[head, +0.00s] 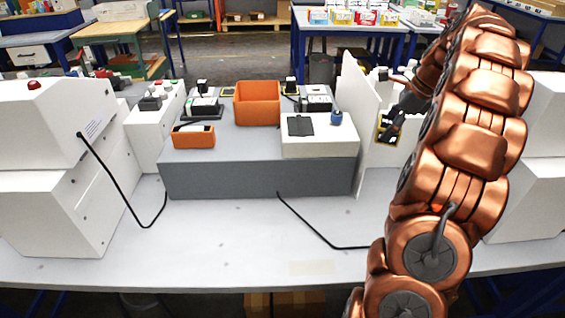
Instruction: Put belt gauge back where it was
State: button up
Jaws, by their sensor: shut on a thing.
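My gripper (392,124) is at the right of the picture, beside the tall white panel (362,105) at the right end of the grey plotter bed (255,180). It is shut on a small dark thing, apparently the belt gauge, whose shape is mostly lost against the dark fingers. A yellow-edged dark patch shows right at the fingertips. I cannot tell whether it is part of the held thing or a marked spot behind it, nor whether the held thing touches anything.
On the bed are a large orange bin (257,103), a small orange box (194,136), a white block (318,145) with a dark pad and blue knob, and small black devices. White housings (45,180) flank it. Black cables cross the clear front tabletop (230,235).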

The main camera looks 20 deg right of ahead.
notch_tip(320, 180, down, 18)
jog(key=shift+p, duration=1.05)
jog(key=o, duration=1.2)
jog(key=shift+f, duration=0.1)
jog(key=shift+o, duration=0.2)
